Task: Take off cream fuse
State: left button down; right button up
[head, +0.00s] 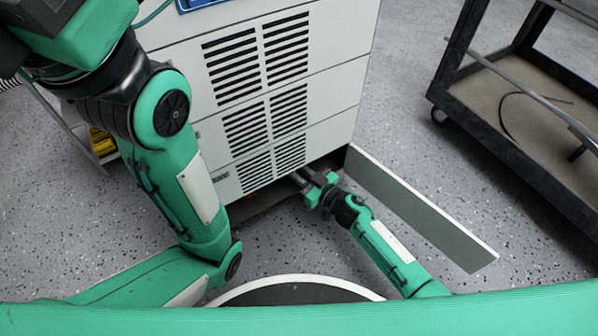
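No cream fuse can be made out in the head view. The light grey vented cabinet (330,85) stands in the middle. My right gripper (303,178) is at the cabinet's lower front edge, with its dark fingers pointing at the low opening under the vents. Its fingertips are small and partly hidden there, so I cannot tell whether it is open or shut or holds anything. My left arm rises along the left side in front of the cabinet and leaves the picture at the top left; its gripper is out of view.
A long flat panel (425,212) juts out from the cabinet's lower right corner, just right of my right gripper. A dark-framed cart (480,115) with rods and a cable stands at the right. A yellow object (102,142) sits low at the left. Speckled floor is free between panel and cart.

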grip_shut()
jog(key=shift+s+d+p, duration=0.45)
jog(key=shift+s+p, duration=0.15)
jog(key=shift+s, duration=0.2)
jog(key=shift+s+d+p, duration=0.45)
jog(key=shift+s+p, duration=0.1)
jog(key=shift+s, duration=0.2)
jog(key=shift+s+d+p, duration=0.35)
jog(key=shift+s+d, duration=0.05)
jog(key=shift+s, duration=0.3)
jog(key=shift+s+d+p, duration=0.4)
jog(key=shift+s, duration=0.3)
jog(key=shift+s+d+p, duration=0.35)
jog(key=shift+s+d, duration=0.05)
jog(key=shift+s, duration=0.3)
